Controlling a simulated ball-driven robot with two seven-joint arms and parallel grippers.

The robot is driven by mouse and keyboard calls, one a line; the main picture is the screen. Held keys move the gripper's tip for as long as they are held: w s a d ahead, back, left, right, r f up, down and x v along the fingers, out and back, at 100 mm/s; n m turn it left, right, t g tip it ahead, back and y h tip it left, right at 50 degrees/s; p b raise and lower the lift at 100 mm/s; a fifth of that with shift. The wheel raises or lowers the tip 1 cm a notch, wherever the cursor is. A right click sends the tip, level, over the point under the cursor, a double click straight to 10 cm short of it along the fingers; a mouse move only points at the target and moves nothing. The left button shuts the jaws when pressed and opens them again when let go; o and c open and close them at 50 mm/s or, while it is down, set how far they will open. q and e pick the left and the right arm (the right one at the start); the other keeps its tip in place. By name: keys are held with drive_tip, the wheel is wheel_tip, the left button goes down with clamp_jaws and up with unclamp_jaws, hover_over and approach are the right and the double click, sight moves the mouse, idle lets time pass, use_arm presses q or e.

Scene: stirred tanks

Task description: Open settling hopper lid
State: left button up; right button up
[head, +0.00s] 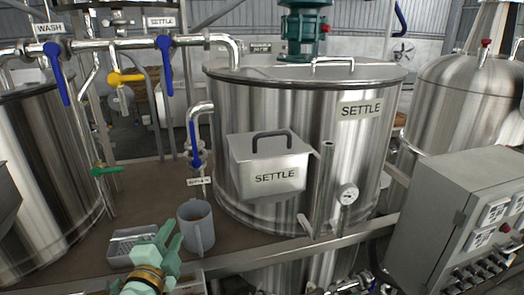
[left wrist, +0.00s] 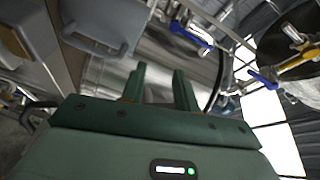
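The settling hopper (head: 268,184) is a grey metal box labelled SETTLE, mounted on the front of the large steel SETTLE tank (head: 297,105). Its lid (head: 243,149) is shut, with a dark arched handle (head: 272,134) on top. My left gripper (head: 171,238) is green, low and to the left of the hopper, apart from it. In the left wrist view its two fingers (left wrist: 159,88) stand apart with nothing between them. My right gripper is not in view.
A grey mug (head: 197,232) and a perforated metal tray (head: 122,248) are close beside my left gripper. Blue-handled valves and pipes (head: 193,140) stand left of the hopper. A vertical pipe and gauge (head: 347,194) are at its right. A control box (head: 440,215) stands farther right.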

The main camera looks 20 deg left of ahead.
sight(259, 135)
use_arm(q)
drive_tip(key=d+r+m+g+h, duration=0.35)
drive_tip(key=r+m+h, duration=0.75)
drive_tip(key=m, duration=0.5)
drive_tip(key=d+r+m+g+h, duration=0.2)
drive_tip(key=r+m+g+h, duration=0.2)
drive_tip(key=r+m+h, duration=0.75)
drive_tip(key=w+d+m+y+p, duration=0.1)
drive_tip(key=w+d+p, duration=0.1)
drive_tip(key=d, duration=0.1)
drive_tip(key=w+d+m+y+p, duration=0.1)
drive_tip(key=w+d+m+p, duration=0.1)
drive_tip(key=w+d, duration=0.1)
drive_tip(key=w+d+r+m+y+p, duration=0.1)
drive_tip(key=w+d+m, duration=0.1)
drive_tip(key=d, duration=0.3)
drive_tip(key=shift+w+d+y+p, duration=0.25)
drive_tip(key=shift+w+p, duration=0.15)
drive_tip(key=shift+w, duration=0.3)
drive_tip(key=shift+w+d+f, duration=0.15)
drive_tip(key=shift+w+d, duration=0.1)
drive_tip(key=shift+d, duration=0.2)
drive_tip(key=shift+c, duration=0.3)
clamp_jaws()
